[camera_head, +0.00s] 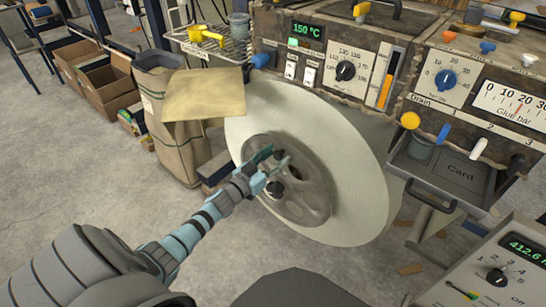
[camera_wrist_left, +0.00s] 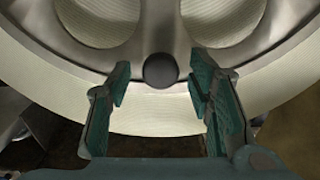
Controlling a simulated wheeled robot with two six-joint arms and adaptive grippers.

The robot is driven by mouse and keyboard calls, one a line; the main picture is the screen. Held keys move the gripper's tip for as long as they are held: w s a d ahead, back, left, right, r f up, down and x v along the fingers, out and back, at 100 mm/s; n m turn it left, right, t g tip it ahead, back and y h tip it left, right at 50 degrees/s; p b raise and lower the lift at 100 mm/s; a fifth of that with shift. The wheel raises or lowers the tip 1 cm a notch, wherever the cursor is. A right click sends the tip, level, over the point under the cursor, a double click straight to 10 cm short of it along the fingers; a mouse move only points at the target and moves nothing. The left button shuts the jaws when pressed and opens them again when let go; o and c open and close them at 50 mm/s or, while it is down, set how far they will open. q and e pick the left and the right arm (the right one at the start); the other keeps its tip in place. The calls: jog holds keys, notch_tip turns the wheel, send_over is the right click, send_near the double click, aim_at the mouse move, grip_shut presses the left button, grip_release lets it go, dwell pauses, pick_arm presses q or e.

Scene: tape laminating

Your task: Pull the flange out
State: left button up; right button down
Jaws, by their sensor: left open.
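The flange (camera_head: 310,194) is a grey metal disc with large holes, set against the face of a big cream tape roll (camera_head: 350,165). Its spokes and rim also show in the left wrist view (camera_wrist_left: 188,40). A dark round knob (camera_wrist_left: 160,70) sits on the flange, between the fingers in the left wrist view. My left gripper (camera_head: 267,170) is open in front of the flange, its teal fingers (camera_wrist_left: 163,92) on either side of the knob. My right gripper is not in view.
The machine's control panel (camera_head: 345,60) stands above and behind the roll. A brown sack (camera_head: 175,130) stands left of the roll. A box with a display (camera_head: 500,265) is at lower right.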

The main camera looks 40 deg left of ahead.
pick_arm(q)
jog(key=s, duration=1.2)
jog(key=shift+a, duration=0.4)
